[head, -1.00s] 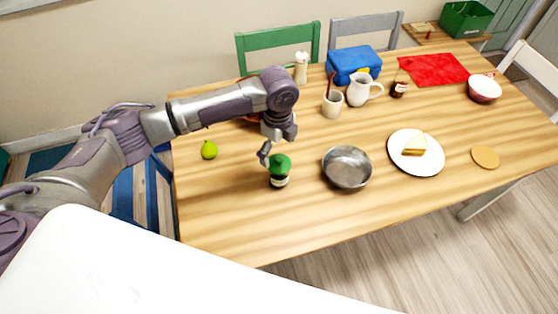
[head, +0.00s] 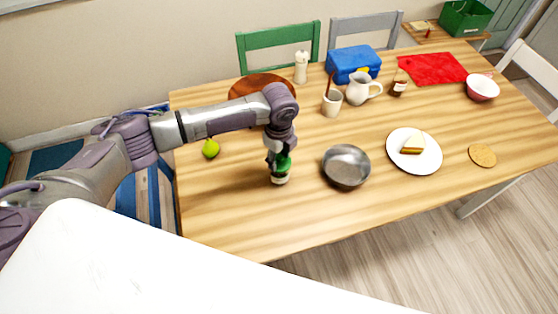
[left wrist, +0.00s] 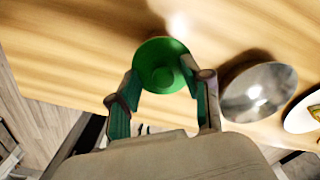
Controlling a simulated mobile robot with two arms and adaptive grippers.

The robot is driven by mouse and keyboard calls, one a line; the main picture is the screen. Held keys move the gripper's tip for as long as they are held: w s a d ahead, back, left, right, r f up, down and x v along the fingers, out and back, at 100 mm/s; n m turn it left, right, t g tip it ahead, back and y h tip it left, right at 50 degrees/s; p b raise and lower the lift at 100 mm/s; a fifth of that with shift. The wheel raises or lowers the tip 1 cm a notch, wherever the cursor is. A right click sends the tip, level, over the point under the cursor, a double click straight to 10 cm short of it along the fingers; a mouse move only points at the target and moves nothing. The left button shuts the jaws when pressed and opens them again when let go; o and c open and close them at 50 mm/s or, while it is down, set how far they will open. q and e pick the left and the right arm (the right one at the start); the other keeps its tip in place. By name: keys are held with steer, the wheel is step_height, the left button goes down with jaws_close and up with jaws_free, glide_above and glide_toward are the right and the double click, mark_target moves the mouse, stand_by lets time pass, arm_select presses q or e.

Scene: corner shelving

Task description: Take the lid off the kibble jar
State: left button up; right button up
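The kibble jar (head: 281,181) is a small jar with a pale band, standing on the wooden table left of the metal bowl. Its green lid (head: 285,164) is on top, partly hidden by my gripper. My left gripper (head: 277,160) points down at the lid from above. In the left wrist view the round green lid (left wrist: 163,60) with its knob lies between and just beyond the two fingertips (left wrist: 161,80). The fingers are spread apart, one at each side of the lid; I cannot tell whether they touch it. My right gripper is not in view.
A metal bowl (head: 346,168) stands close to the right of the jar. A white plate (head: 428,165) with a cake slice, a mug (head: 331,106) and a pitcher (head: 358,93) are farther off. The table's front is clear.

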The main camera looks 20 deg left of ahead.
arm_select(q)
steer(key=shift+s+f, duration=0.1)
steer(key=shift+s, duration=0.1)
steer(key=c, duration=0.3)
steer(key=shift+w+f, duration=0.1)
steer(key=shift+c, duration=0.7)
